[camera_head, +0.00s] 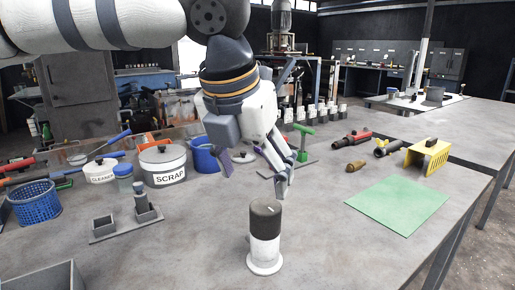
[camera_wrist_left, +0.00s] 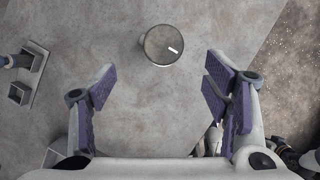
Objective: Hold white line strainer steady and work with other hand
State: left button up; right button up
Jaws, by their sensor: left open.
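The white line strainer (camera_head: 264,250) stands upright on the grey table, with a white body, a dark grey cap and a round white foot. In the left wrist view its round cap (camera_wrist_left: 164,45) shows from above, with a short white mark on it. My left gripper (camera_head: 254,176) is open and empty, above and behind the strainer in the head view. In the left wrist view the purple-padded fingers (camera_wrist_left: 159,88) are spread apart, and the cap lies beyond their tips, untouched. The strainer's body is hidden under its cap there. My right gripper is not seen.
A green mat (camera_head: 393,204) and a yellow bracket (camera_head: 430,158) lie at the right. A SCRAP pot (camera_head: 164,165), a blue basket (camera_head: 35,202) and a small grey holder (camera_head: 126,222) stand at the left. Bare table surrounds the strainer.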

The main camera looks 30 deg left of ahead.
aim_at(264, 207)
pick_arm(q)
jog(key=x, duration=1.1)
jog(key=shift+d+f, duration=0.2)
jog(key=shift+d, duration=0.05)
